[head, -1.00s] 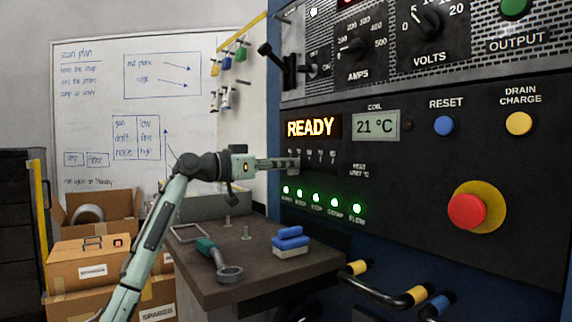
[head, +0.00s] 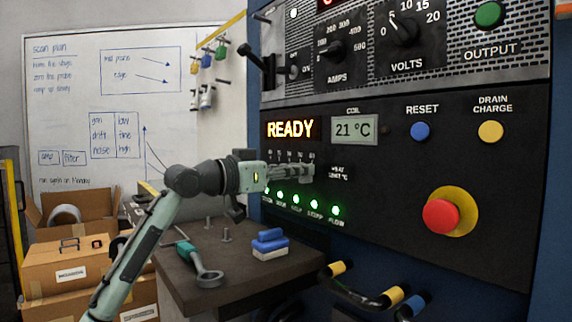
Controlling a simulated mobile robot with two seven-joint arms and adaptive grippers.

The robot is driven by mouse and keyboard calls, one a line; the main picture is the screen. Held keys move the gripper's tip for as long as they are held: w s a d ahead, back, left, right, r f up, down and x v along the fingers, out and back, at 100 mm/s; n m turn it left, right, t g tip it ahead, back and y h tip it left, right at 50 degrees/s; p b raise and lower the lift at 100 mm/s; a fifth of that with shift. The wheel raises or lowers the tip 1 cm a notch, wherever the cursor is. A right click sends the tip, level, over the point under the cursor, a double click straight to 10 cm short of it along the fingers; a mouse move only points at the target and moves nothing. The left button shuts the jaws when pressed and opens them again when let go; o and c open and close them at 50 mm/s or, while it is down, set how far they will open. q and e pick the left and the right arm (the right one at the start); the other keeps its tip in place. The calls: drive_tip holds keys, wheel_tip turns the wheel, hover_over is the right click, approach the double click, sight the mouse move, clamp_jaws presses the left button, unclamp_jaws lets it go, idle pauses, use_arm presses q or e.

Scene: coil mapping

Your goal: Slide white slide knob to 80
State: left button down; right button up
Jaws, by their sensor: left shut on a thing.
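My left gripper (head: 306,173) reaches in from the left to the dark control panel (head: 365,200). It is shut on the white slide knob at the slide scale, just under the READY display (head: 290,129). The fingers hide most or all of the knob, so its own outline is hard to make out. The fingertips are under the right end of the row of small scale numbers (head: 290,156), which are too small to read surely. My right gripper is not in view.
Green lamps (head: 314,204) sit below the slide. A red emergency button (head: 440,216) is at the lower right. Black handles (head: 370,293) stick out low on the cabinet.

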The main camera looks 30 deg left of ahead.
use_arm(q)
drive_tip(key=shift+s+d+f, duration=0.1)
drive_tip(key=shift+d, duration=0.15)
drive_tip(key=c, duration=1.5)
unclamp_jaws()
drive_tip(key=shift+c, duration=0.2)
drive_tip(key=v, duration=1.2)
drive_tip(key=shift+s+a, duration=0.1)
